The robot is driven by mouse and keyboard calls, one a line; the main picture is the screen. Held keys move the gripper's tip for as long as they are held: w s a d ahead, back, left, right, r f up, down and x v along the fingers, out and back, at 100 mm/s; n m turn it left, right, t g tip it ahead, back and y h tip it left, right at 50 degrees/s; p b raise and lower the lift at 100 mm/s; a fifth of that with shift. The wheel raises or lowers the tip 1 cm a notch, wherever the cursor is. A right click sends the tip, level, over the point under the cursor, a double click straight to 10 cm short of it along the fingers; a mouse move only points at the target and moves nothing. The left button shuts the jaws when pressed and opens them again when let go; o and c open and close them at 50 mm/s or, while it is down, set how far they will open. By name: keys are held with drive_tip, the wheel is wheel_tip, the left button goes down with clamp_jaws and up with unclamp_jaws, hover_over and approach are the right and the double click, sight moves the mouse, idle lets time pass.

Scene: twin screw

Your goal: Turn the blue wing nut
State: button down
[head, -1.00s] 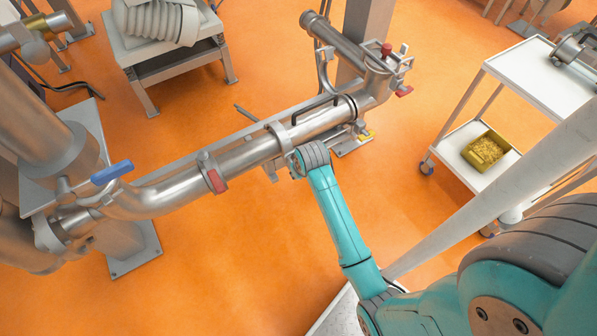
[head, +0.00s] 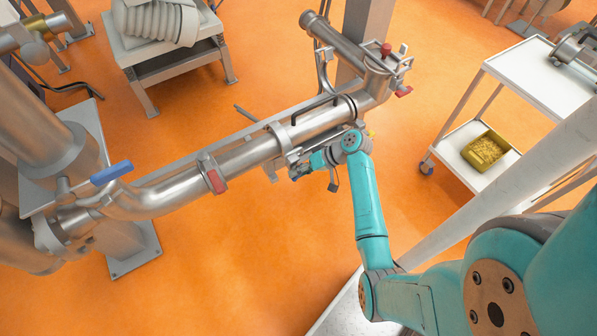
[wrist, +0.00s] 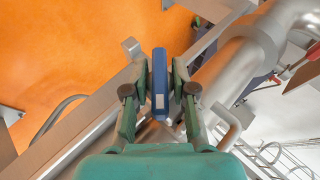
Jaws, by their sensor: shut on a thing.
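The blue wing nut (wrist: 160,84) stands between my fingers in the wrist view, seen edge-on as a narrow upright blue plate. My gripper (wrist: 161,88) is shut on it, with one green-and-dark finger on each side. In the head view my gripper (head: 299,172) is small, below the middle of the steel pipe (head: 250,154), near a pipe clamp. The nut's threaded end and seat are hidden. The fingertips are too small in the head view to tell more.
A blue lever handle (head: 111,172) and a red-handled clamp (head: 216,181) lie along the pipe to the left. A white cart (head: 545,78) with a yellow bin (head: 486,151) stands at the right. Orange floor below the pipe is clear.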

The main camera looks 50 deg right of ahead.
drive_tip(key=shift+s+a+f+y, duration=0.1)
drive_tip(key=shift+f+y, duration=0.05)
drive_tip(key=shift+y, duration=0.45)
drive_tip(key=c, duration=1.2)
unclamp_jaws()
drive_tip(key=shift+o, duration=0.2)
drive_tip(key=shift+s+d+r, duration=0.1)
drive_tip(key=shift+d+r, duration=0.2)
drive_tip(key=v, duration=1.1)
drive_tip(key=shift+s, duration=0.2)
drive_tip(key=shift+a, duration=0.1)
